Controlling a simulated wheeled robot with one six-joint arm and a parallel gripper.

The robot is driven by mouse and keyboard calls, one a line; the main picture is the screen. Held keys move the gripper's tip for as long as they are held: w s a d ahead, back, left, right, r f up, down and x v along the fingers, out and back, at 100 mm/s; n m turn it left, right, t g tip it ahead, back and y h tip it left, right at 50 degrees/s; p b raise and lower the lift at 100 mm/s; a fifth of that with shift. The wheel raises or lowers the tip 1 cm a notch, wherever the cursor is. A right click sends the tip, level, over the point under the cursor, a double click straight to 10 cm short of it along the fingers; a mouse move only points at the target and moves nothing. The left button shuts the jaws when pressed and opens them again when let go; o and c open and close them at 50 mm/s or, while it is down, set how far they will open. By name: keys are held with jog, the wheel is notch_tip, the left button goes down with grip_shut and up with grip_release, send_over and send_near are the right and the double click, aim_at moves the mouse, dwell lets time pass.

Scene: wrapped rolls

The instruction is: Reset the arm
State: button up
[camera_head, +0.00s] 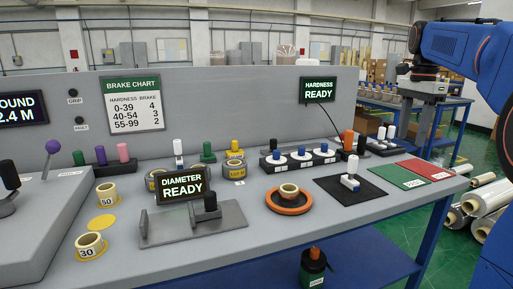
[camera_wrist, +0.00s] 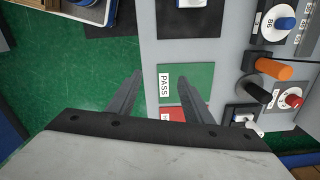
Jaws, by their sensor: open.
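My arm (camera_head: 456,45) is blue and reaches in from the upper right in the head view. My gripper (camera_head: 420,125) hangs from it past the right end of the bench, above the mats. In the wrist view my gripper (camera_wrist: 152,76) shows two dark fingers spread apart with nothing between them. The fingers are over the bench's edge, near the green PASS mat (camera_wrist: 197,82); part of the red mat (camera_wrist: 172,113) shows below it. In the head view the green mat (camera_head: 399,177) and red mat (camera_head: 425,169) lie flat and bare.
A white-handled tool (camera_head: 350,182) stands on a black mat. A gauge (camera_head: 190,225) reads DIAMETER READY. Rolls (camera_head: 484,200) lie on the floor at right.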

jog(key=s+a+f+n+t, duration=0.1)
jog(key=s+a+f+n, duration=0.35)
jog(key=s, duration=0.35)
jog(key=s+a+f+n+t, duration=0.1)
jog(key=s+a+f+n, duration=0.3)
jog(key=s+a+f, duration=0.25)
jog(key=s+a+f+n+t, duration=0.1)
jog(key=s+a+f+n, duration=0.1)
jog(key=s+f+n, duration=0.2)
jog(key=s+a+f+n+t, duration=0.1)
jog(key=s+a+f+n, duration=0.1)
jog(key=s+f, duration=0.9)
jog(key=shift+s+a+f+n+t, duration=0.25)
jog(key=shift+a+f+n+t, duration=0.15)
jog(key=shift+f+n, duration=0.45)
